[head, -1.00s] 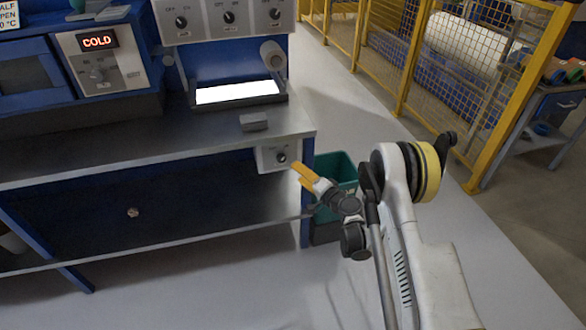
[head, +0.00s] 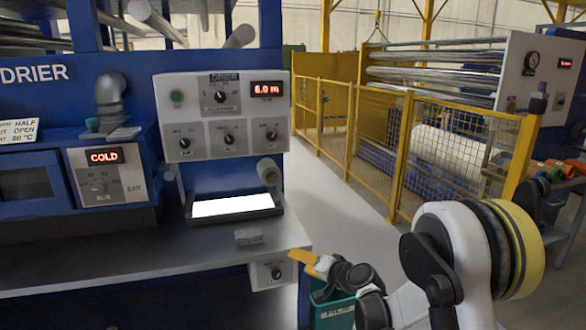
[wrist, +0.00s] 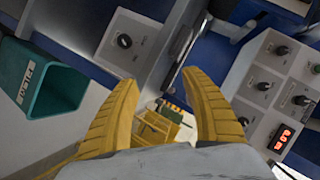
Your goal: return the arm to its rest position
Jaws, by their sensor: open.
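My gripper (head: 303,257) shows in the head view with yellow fingers, in front of the right end of the steel bench. My white arm with a black and yellow joint rises at the lower right. In the wrist view my gripper (wrist: 165,95) has its two yellow fingers spread apart, with nothing between them. The fingers are apart from the bench and the knob box (head: 272,273) at its end.
A steel bench (head: 130,262) runs along the left, with a grey block (head: 248,236) on it. A green bin (head: 332,310) stands below its right end. Yellow mesh fencing (head: 420,150) stands behind, with clear floor (head: 340,190) before it.

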